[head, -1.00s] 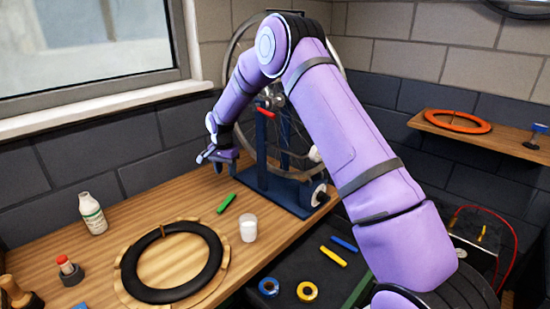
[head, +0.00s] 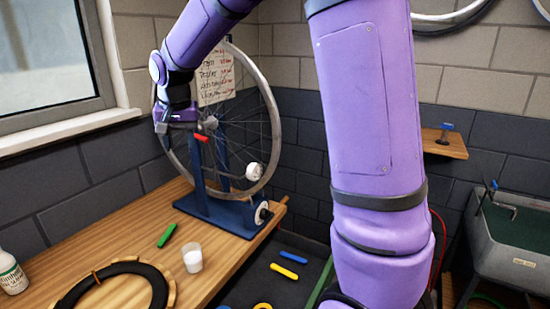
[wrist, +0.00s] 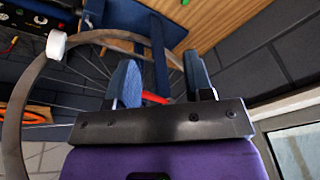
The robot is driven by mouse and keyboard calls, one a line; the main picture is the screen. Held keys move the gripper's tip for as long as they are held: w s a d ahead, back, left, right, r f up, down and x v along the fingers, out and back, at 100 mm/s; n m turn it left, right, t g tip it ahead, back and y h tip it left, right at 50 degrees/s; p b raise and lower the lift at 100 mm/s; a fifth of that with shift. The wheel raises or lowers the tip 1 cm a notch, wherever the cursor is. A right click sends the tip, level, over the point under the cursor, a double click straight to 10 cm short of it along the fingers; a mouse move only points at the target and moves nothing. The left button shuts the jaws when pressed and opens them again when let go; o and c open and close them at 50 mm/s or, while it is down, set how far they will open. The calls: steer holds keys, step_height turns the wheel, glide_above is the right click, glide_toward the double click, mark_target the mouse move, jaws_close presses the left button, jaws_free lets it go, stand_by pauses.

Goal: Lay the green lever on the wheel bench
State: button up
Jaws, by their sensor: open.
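The green lever (head: 166,236) lies flat on the wooden bench (head: 125,226), left of a white cup and in front of the blue wheel stand. My gripper (head: 162,130) is open and empty, raised above the bench beside the spoked wheel, well above the lever. The wrist view shows my two fingers (wrist: 160,80) apart with nothing held; a red part of the stand shows beyond them. The lever does not show clearly in the wrist view.
The blue wheel stand (head: 222,212) holds a spoked wheel (head: 270,125) at the bench's back. A white cup (head: 193,259), a black tyre ring (head: 147,271) and a white bottle (head: 10,273) stand or lie on the bench. Yellow (head: 284,271) and blue (head: 293,257) levers lie on the dark surface to the right.

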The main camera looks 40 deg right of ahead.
steer(key=s+d+r+n+t, duration=0.1)
steer(key=s+r, duration=0.2)
steer(key=s, duration=0.5)
steer(key=s+d+r+n+t, duration=0.1)
steer(key=s+r, duration=0.3)
steer(key=s, duration=0.4)
steer(key=s+f+n+t, duration=0.1)
steer(key=s+f+n, duration=0.1)
steer(key=s, duration=1.4)
steer(key=shift+s+d+n, duration=0.2)
steer(key=shift+d+n, duration=0.1)
steer(key=shift+n, duration=0.4)
steer(key=shift+d, duration=0.1)
